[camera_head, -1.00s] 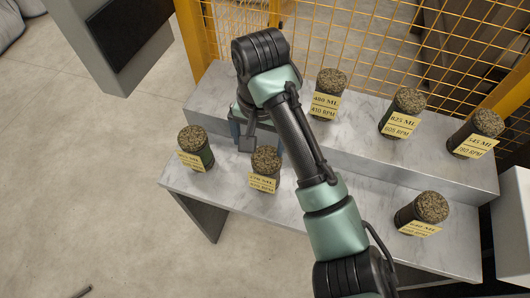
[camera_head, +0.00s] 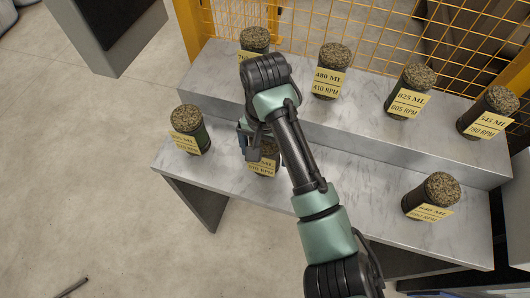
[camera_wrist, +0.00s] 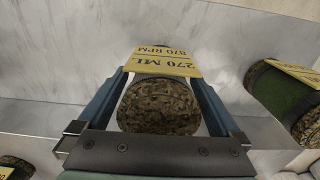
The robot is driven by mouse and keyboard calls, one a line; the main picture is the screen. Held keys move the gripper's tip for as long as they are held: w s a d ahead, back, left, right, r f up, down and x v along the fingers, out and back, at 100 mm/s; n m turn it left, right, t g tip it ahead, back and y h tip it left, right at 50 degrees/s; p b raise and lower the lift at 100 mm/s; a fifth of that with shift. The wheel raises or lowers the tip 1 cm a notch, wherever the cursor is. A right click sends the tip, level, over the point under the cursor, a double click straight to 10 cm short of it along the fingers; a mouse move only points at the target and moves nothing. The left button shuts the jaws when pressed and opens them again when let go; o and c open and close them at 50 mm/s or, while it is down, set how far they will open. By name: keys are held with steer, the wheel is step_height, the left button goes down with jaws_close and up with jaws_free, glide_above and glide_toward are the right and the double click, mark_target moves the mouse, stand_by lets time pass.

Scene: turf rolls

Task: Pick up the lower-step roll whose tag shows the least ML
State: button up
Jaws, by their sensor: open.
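The middle lower-step roll (camera_head: 264,153) is dark with a speckled top and partly hidden by my arm in the head view. In the wrist view its yellow tag (camera_wrist: 165,62) reads 270 ML, 870 RPM. My gripper (camera_wrist: 158,82) is open, with one finger on either side of this roll; contact cannot be told. It also shows in the head view (camera_head: 254,143). Two more lower-step rolls stand upright: a left roll (camera_head: 190,129), its tag only partly readable, and a right roll (camera_head: 432,196), whose tag seems to read 640 ML.
On the upper step stand a partly hidden roll (camera_head: 254,40), a 480 ML roll (camera_head: 331,70), an 825 ML roll (camera_head: 410,91) and a 545 ML roll (camera_head: 489,112). A yellow mesh fence (camera_head: 370,40) is behind. The lower step (camera_head: 345,205) is bare between the middle and right rolls.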

steer(key=shift+f, duration=1.35)
jaws_close()
